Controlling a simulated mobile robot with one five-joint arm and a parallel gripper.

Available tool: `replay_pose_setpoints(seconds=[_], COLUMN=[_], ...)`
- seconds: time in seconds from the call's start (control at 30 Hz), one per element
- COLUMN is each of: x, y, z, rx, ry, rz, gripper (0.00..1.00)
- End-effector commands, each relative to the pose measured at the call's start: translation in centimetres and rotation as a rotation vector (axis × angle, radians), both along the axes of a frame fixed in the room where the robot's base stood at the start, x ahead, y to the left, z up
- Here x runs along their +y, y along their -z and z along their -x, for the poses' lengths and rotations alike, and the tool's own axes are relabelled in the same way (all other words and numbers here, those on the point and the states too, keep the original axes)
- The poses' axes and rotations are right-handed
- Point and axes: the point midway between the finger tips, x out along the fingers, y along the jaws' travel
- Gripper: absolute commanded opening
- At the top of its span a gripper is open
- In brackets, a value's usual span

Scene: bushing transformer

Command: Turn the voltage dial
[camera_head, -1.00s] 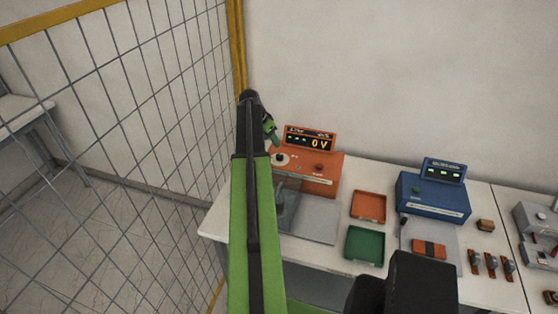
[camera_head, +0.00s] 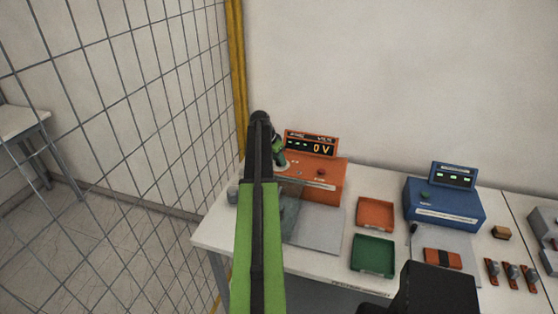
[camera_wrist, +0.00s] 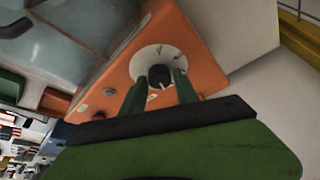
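The orange unit (camera_head: 322,172) stands at the back left of the table and its display (camera_head: 310,144) reads 0 V. Its dial, a dark knob (camera_wrist: 159,75) on a round white plate (camera_wrist: 150,55), shows in the wrist view. My gripper (camera_wrist: 160,82) is open, with its two green fingers apart, one on each side of the knob. I cannot tell whether they touch it. In the head view my gripper (camera_head: 279,158) is at the left side of the orange unit, and my arm and gripper hide the dial.
A clear cover (camera_head: 289,210) and a grey plate (camera_head: 318,232) lie in front of the unit. An orange tray (camera_head: 375,214), a green tray (camera_head: 372,255) and a blue unit (camera_head: 444,206) stand to the right. A wire mesh fence (camera_head: 120,100) is at the left.

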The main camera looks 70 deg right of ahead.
Motion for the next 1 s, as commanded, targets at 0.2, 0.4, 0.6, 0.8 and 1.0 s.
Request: replay_pose_setpoints(seconds=[0.2, 0.4, 0.6, 0.8, 1.0], x=[-0.01, 0.00, 0.19, 0.09, 0.03], y=[0.01, 0.02, 0.02, 0.02, 0.02], z=[0.04, 0.09, 0.31, 0.37, 0.32], rx=[0.000, 0.000, -0.001, -0.001, 0.000], ry=[0.000, -0.005, -0.192, -0.357, -0.377], rz=[0.000, 0.000, -0.001, -0.001, 0.000], gripper=[0.07, 0.00, 0.00, 0.00, 0.00])
